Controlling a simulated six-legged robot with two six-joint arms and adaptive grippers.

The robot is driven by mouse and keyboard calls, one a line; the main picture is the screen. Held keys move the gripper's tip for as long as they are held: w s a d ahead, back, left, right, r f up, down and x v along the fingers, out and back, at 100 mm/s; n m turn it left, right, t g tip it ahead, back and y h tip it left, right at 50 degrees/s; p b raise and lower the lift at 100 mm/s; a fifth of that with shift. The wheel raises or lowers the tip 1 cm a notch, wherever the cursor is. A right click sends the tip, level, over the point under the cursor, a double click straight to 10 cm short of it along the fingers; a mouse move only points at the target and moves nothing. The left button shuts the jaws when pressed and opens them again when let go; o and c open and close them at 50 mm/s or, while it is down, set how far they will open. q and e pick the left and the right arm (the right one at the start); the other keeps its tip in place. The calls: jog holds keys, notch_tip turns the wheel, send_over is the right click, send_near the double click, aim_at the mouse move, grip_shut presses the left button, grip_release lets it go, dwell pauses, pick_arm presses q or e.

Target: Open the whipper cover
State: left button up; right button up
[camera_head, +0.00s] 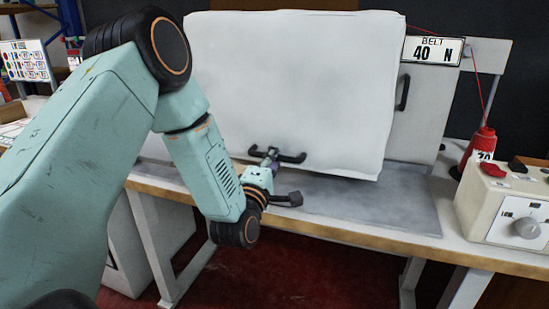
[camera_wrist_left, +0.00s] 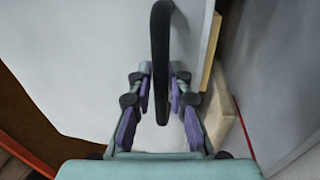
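The whipper cover (camera_head: 300,80) is a large white panel standing upright above the bench, its lower edge close to the grey bench plate. A black bar handle (camera_head: 292,157) sits low on its front. My left gripper (camera_head: 270,158) is at this handle, reaching it from the front. In the left wrist view the black handle (camera_wrist_left: 160,60) runs between the purple-padded fingers of my left gripper (camera_wrist_left: 160,88). The fingers stand on both sides of it, with narrow gaps showing, so they look open around it. My right gripper is not in view.
A grey panel with a black handle (camera_head: 403,92) stands right of the cover, under a "BELT 40 N" sign (camera_head: 433,50). A red thread cone (camera_head: 480,148) and a control box (camera_head: 510,205) with a knob are at the right. The grey bench plate (camera_head: 385,210) is bare in front.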

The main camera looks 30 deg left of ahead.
pick_arm(q)
grip_shut()
jog(key=shift+f, duration=0.1)
dwell(0.3)
